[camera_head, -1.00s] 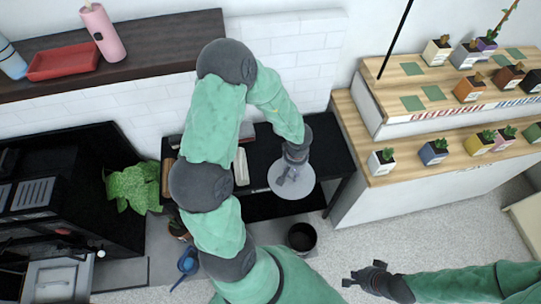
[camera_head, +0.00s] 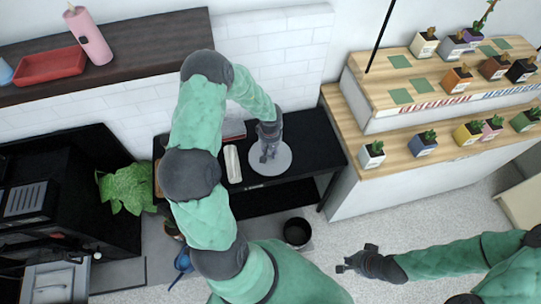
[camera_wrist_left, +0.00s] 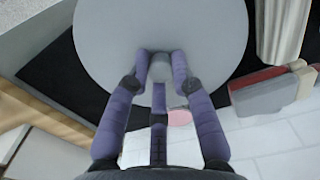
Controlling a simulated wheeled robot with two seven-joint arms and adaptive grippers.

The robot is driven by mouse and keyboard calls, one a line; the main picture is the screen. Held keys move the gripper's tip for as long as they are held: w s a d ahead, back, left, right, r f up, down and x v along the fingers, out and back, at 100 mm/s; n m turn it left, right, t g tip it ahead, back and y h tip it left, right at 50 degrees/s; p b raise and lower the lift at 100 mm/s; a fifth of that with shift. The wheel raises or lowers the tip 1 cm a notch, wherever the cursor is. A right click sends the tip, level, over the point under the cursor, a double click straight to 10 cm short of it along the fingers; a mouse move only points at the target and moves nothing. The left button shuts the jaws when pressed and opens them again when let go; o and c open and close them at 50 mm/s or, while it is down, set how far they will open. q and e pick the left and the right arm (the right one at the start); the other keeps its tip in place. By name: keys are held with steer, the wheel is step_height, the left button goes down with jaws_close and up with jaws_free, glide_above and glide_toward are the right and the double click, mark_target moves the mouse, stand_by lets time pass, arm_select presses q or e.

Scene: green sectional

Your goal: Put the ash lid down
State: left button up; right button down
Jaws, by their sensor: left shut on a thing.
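The ash lid is a flat pale grey disc (camera_head: 284,162) with a small knob. In the head view it is over the right part of the low black table (camera_head: 318,150). My left gripper (camera_head: 267,154) comes from above and is shut on the lid's knob. The wrist view shows the fingers of this gripper (camera_wrist_left: 161,66) on both sides of the knob, with the disc (camera_wrist_left: 160,25) spread beyond them. Whether the disc touches the tabletop cannot be told. My right gripper (camera_head: 343,265) hangs over the floor at lower right, away from the lid; its fingers are too small to judge.
A long cream object (camera_head: 232,164) stands on the table left of the lid. Red and grey items (camera_wrist_left: 270,91) show beside the disc. A dark bin (camera_head: 297,232) stands on the floor in front. A wooden counter with potted plants (camera_head: 372,155) is at right.

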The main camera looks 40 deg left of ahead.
arm_select(q)
steer(key=w+f, duration=0.1)
steer(key=a+f, duration=0.1)
steer(key=w+a+f+b, duration=0.1)
steer(key=f, duration=0.1)
steer(key=shift+w, duration=0.3)
step_height(320, 180, down, 4)
steer(key=shift+w+r+b, duration=0.1)
steer(key=shift+r+b, duration=0.1)
steer(key=shift+b, duration=0.85)
steer(key=shift+r, duration=0.1)
steer(key=o, duration=0.9)
steer(key=shift+o, duration=0.2)
